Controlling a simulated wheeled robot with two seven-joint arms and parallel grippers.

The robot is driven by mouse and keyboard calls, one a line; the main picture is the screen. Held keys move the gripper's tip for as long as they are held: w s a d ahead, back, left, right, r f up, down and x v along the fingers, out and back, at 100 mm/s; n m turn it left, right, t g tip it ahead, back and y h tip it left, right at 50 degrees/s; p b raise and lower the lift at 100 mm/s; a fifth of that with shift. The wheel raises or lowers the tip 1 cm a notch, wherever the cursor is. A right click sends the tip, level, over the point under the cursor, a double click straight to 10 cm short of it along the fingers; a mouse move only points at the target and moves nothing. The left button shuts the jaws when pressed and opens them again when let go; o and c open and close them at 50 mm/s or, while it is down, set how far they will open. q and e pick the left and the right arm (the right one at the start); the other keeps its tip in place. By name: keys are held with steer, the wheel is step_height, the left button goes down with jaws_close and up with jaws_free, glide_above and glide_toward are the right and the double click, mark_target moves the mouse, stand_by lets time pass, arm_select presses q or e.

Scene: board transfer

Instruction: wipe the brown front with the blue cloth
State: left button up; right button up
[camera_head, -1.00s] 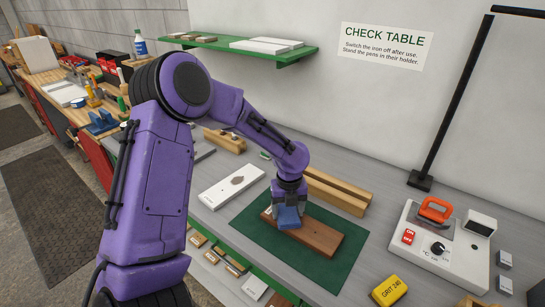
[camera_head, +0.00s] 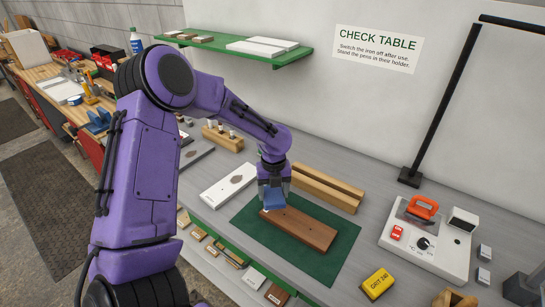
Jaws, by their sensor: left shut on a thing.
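The brown front (camera_head: 312,230) is a wooden board lying flat on a dark green mat (camera_head: 340,253) on the grey table. My left gripper (camera_head: 273,187) points down over the board's far left end. It is shut on the blue cloth (camera_head: 274,199), which sits at or just above that end of the board; I cannot tell whether it touches. A small pale spot shows on the board beside the cloth. My right gripper is not in view.
A white board (camera_head: 228,185) with a dark oval mark lies left of the mat. A wooden rail (camera_head: 328,189) lies behind it. The iron station (camera_head: 430,240) and yellow grit block (camera_head: 377,284) are at right. A green shelf (camera_head: 240,53) hangs on the wall.

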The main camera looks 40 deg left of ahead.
arm_select(q)
steer(key=shift+r+p, duration=0.75)
steer(key=shift+r, duration=0.75)
